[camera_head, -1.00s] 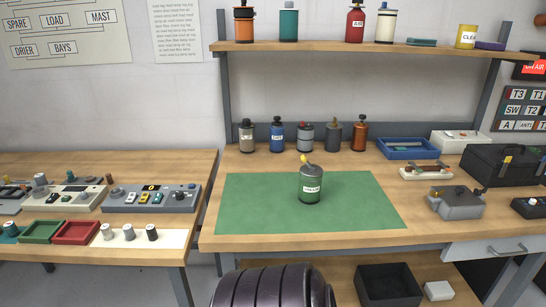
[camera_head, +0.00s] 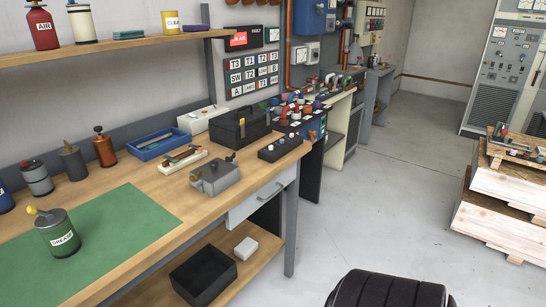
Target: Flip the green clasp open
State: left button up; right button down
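I cannot make out a green clasp for certain in the head view. A black toolbox (camera_head: 240,128) stands near the back right of the workbench, shut, with small yellowish parts on its front. A green canister (camera_head: 57,233) with a yellow spout and a white label stands upright on the green mat (camera_head: 130,222). Neither of my grippers is in view.
A blue tray (camera_head: 160,144), a grey metal box (camera_head: 215,176) and a black switch box (camera_head: 280,147) share the workbench. A black bin (camera_head: 203,277) sits on the lower shelf.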

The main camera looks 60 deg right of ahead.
aim_at(173, 160)
jog(key=z, duration=0.95)
